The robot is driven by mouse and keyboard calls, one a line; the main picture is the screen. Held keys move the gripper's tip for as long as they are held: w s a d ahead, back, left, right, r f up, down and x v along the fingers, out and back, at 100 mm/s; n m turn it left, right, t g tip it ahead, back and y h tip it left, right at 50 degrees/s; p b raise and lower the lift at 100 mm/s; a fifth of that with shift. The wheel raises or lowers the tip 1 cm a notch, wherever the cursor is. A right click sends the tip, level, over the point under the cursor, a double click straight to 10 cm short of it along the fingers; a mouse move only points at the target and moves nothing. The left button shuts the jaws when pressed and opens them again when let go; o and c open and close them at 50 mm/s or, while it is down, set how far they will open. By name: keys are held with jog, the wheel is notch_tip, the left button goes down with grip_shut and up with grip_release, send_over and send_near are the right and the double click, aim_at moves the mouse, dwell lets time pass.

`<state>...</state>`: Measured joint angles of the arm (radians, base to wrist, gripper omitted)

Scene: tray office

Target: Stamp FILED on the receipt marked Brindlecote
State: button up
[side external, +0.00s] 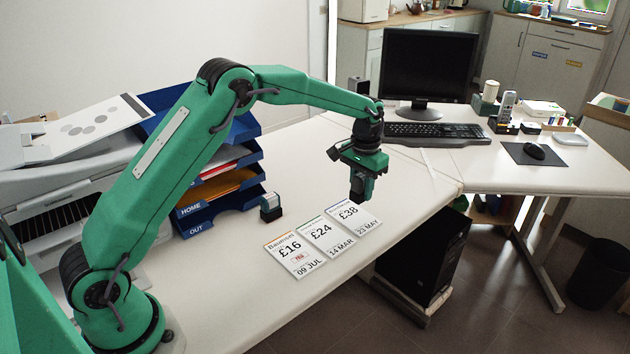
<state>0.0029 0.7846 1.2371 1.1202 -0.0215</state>
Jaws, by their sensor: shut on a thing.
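Three white receipts lie side by side on the desk. The left receipt (294,254) reads £16, 09 JUL, under a heading that starts like "Baumon", and bears a small red mark. The middle receipt (325,237) reads £24, 14 MAR. The right receipt (356,219) reads £38, 23 MAY. The headings of the middle and right ones are too small to read surely. My gripper (362,182) points down above the far edge of the right receipt, shut on a dark stamp (358,195). The stamp's label cannot be read. Another stamp (270,207) stands on the desk, left of the receipts.
Blue stacked trays (222,190) marked HOME and OUT stand at the left beside a printer (40,190). A keyboard (425,132) and monitor (430,70) are behind my gripper. The desk's front edge runs close past the receipts. Bare desk (225,270) lies left of them.

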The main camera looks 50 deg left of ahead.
aim_at(358, 220)
jog(key=shift+f, duration=0.1)
jog(key=shift+f, duration=2.85)
jog(key=shift+f, duration=0.6)
jog(key=shift+r, duration=0.1)
jog(key=shift+r, duration=3.45)
jog(key=shift+a, duration=0.1)
